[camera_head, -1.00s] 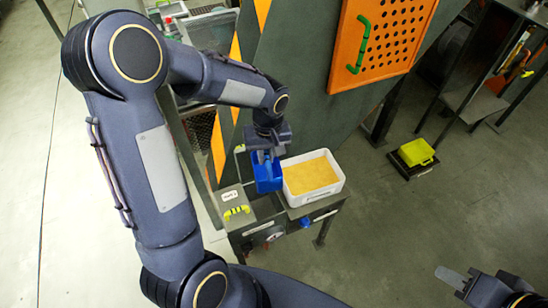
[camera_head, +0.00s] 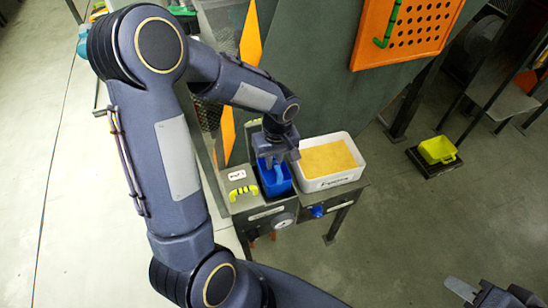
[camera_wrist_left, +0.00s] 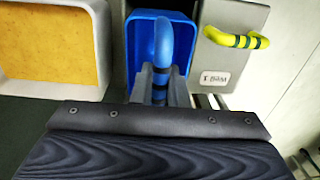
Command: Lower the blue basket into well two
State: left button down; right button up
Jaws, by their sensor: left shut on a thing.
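The blue basket (camera_head: 283,187) hangs upright from my left gripper (camera_head: 275,158), which is shut on its handle. In the left wrist view the basket (camera_wrist_left: 144,58) shows its open top, with the handle (camera_wrist_left: 162,45) between the fingers (camera_wrist_left: 161,94). The basket is at the dark open well (camera_head: 284,206) between the grey lid and the white tray. Its lower part looks to be inside the opening; how deep cannot be told. My right gripper (camera_head: 462,290) is at the bottom right, partly cut off, far from the basket.
A grey lid (camera_head: 229,182) with a yellow-green handle (camera_head: 243,193) and a white label covers the well to the left. A white tray (camera_head: 331,183) with yellow contents stands close on the right. A dark green panel (camera_head: 310,80) rises behind. A yellow-green basket (camera_head: 437,150) sits far right.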

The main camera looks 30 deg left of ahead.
pick_arm(q)
jog(key=b, duration=0.3)
send_over(274, 181)
notch_tip(274, 181, down, 5)
jog(key=shift+r, duration=0.1)
notch_tip(274, 181, down, 6)
jog(key=b, duration=0.5)
jog(key=shift+r, duration=0.1)
jog(key=shift+f+b, duration=0.8)
jog(key=shift+b, duration=0.2)
dwell(0.4)
dwell(0.3)
jog(key=c, duration=1.3)
grip_release()
jog(key=shift+c, duration=0.2)
jog(key=shift+o, duration=0.3)
jog(key=o, duration=0.3)
jog(key=shift+o, duration=0.2)
